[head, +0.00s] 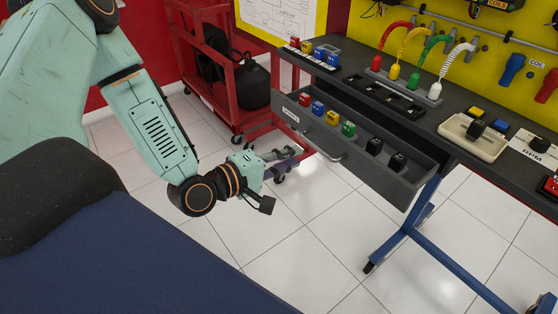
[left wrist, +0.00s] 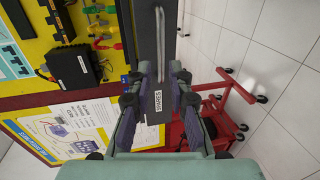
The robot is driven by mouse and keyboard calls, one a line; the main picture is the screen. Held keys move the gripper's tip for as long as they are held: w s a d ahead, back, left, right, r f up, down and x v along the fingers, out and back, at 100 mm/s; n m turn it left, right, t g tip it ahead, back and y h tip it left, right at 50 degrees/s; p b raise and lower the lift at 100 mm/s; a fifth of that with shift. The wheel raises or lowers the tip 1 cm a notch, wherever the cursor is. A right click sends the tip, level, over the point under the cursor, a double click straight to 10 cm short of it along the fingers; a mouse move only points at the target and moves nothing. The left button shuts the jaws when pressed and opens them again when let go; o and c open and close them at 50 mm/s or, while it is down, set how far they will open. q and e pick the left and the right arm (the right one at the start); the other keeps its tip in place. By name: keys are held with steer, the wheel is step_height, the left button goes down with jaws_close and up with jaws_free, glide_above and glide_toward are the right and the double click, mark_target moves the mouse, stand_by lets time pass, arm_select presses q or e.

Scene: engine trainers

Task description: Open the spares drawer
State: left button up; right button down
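The spares drawer (head: 368,170) is a grey drawer under the dark bench top. It stands pulled out, with red, blue, yellow, green and black pieces visible inside. Its front has a bar handle (head: 325,148) and a small white label (head: 291,115); the label reads SPARES in the left wrist view (left wrist: 158,101). My left gripper (head: 288,159) is in front of the drawer's left part, fingers spread and nothing between them in the head view. In the left wrist view the fingers (left wrist: 159,76) frame the drawer front, with the handle (left wrist: 160,40) mostly beyond the tips. My right gripper is out of view.
A red cart (head: 225,105) stands behind my left gripper. The bench top holds coloured leads (head: 415,50) and a beige block (head: 473,138). The tiled floor (head: 310,260) in front is clear.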

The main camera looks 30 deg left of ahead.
arm_select(q)
steer(key=shift+v, duration=1.25)
steer(key=s+d+f+m+g+y, duration=0.2)
steer(key=s+f+m+g, duration=0.6)
steer(key=f, duration=0.5)
steer(key=s+d+f+m+g+y, duration=0.1)
steer(key=s+f+m+g, duration=0.1)
steer(key=s, duration=0.6)
steer(key=s+f+m+g+y, duration=0.2)
steer(key=s+f+m+g, duration=0.1)
steer(key=s, duration=0.6)
step_height(320, 180, down, 2)
steer(key=shift+s+d+f+m+g, duration=0.1)
steer(key=shift+s+d+m+g, duration=0.2)
steer(key=shift+g, duration=0.5)
